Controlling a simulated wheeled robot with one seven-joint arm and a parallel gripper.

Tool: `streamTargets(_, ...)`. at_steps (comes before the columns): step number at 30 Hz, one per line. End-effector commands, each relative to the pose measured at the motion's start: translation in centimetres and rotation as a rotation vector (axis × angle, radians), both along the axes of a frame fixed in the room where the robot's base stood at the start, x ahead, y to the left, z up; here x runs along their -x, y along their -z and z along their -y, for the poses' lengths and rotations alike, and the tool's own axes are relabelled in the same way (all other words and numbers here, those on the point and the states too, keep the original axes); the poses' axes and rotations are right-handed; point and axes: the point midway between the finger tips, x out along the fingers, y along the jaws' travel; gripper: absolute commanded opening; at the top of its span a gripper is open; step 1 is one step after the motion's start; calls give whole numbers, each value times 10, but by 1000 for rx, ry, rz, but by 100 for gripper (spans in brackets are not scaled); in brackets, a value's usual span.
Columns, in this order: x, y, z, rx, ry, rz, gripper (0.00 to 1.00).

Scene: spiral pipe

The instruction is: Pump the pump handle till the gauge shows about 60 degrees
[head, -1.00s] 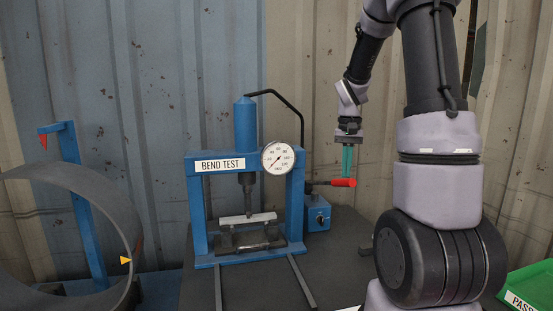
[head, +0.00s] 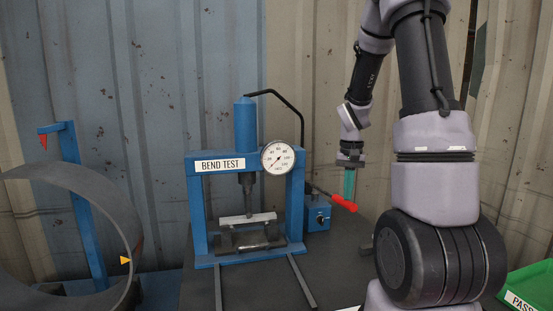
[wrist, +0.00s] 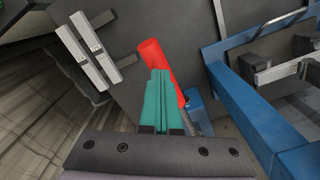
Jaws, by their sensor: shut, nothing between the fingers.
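The blue bend test press (head: 197,205) stands left of the handle, with a light bar (head: 248,218) under its ram. A large grey ring (head: 75,185) is at far left, and a green tray (head: 525,290) is at lower right. A corrugated wall is behind.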

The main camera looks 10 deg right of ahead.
Motion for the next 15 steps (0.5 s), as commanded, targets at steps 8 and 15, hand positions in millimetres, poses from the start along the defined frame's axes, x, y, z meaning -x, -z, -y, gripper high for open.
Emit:
streamTargets(8, 1, 24, 0, -1, 0, -5, 0)
streamTargets(15, 2, 51, 0, -1, 0, -5, 0)
